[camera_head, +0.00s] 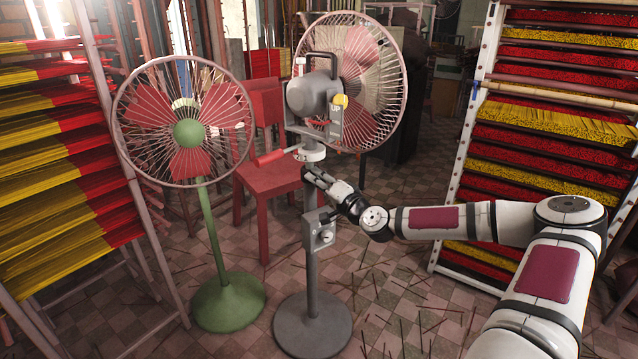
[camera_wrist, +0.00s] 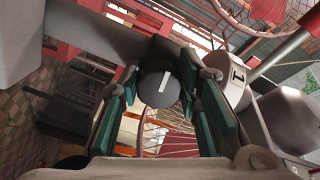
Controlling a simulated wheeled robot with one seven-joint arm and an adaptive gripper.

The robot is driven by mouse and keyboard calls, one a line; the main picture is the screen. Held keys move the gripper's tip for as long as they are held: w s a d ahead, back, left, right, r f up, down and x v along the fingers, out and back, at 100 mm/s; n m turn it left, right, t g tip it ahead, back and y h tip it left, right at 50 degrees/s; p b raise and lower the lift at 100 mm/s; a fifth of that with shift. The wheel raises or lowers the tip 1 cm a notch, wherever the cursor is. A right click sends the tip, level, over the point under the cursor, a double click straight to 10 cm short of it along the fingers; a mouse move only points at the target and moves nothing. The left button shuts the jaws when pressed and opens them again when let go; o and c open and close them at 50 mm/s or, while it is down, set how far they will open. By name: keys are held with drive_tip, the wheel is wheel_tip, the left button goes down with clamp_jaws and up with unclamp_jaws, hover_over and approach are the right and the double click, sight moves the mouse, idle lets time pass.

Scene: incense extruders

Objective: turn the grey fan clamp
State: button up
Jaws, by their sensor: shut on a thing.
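The grey fan (camera_head: 314,92) stands in the middle on a grey pole (camera_head: 311,262) with a round base. The clamp on its pole, a round dark-grey knob with a white line (camera_wrist: 158,88), shows between my fingers in the wrist view. The white line stands nearly upright in that view. My gripper (camera_head: 313,177) reaches the pole from the right, just below the fan's collar, and is shut on the knob. The gripper's fingers (camera_wrist: 159,78) flank the knob left and right. In the head view my gripper hides the knob.
A green fan (camera_head: 188,133) stands close on the left. A red chair (camera_head: 265,185) is behind the pole. A lower box with a knob (camera_head: 322,232) sits on the pole below my gripper. Incense racks (camera_head: 545,140) flank the scene. Loose sticks lie on the floor at front right.

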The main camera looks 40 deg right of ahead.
drive_tip(key=o, duration=1.2)
drive_tip(key=shift+c, duration=0.2)
drive_tip(key=shift+s, duration=0.1)
drive_tip(key=s, duration=1.1)
drive_tip(key=shift+s, duration=0.4)
